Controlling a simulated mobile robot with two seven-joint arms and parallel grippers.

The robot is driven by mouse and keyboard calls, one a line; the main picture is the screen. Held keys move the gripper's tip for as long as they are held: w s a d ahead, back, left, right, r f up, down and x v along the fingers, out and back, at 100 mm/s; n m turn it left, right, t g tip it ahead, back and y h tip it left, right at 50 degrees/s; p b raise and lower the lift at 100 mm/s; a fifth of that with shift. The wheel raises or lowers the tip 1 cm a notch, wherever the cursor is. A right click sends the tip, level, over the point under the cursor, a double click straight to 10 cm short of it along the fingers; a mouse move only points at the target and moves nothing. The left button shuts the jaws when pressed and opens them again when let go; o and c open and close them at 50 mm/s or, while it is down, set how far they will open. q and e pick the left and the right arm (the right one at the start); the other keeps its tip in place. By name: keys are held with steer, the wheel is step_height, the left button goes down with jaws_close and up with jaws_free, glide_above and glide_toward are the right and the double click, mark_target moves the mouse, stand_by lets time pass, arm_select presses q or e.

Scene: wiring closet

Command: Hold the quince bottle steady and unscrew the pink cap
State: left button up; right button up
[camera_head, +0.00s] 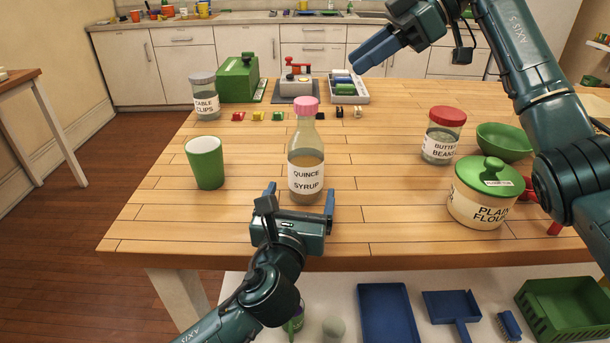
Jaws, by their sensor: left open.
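I cannot tell whether the fingers touch the glass. My right gripper (374,48) is raised above the back of the table, to the right of and apart from the cap. Its blue fingers appear side-on, so their opening is unclear. It holds nothing visible.
A green cup (205,163) stands left of the bottle. A butter beans jar (443,136), a plain flour canister (482,196) and a green bowl (504,142) stand to the right. Table around the bottle is clear.

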mark_target(307, 170)
arm_select(q)
steer(key=w, duration=0.2)
steer(key=w+d, duration=0.1)
steer(key=w, duration=0.5)
steer(key=shift+w+d, duration=0.2)
steer(key=shift+d, duration=0.05)
steer(key=shift+c, duration=0.4)
steer(key=c, duration=1.2)
steer(key=o, duration=0.6)
steer(key=c, duration=0.5)
arm_select(e)
steer(key=shift+o, duration=0.2)
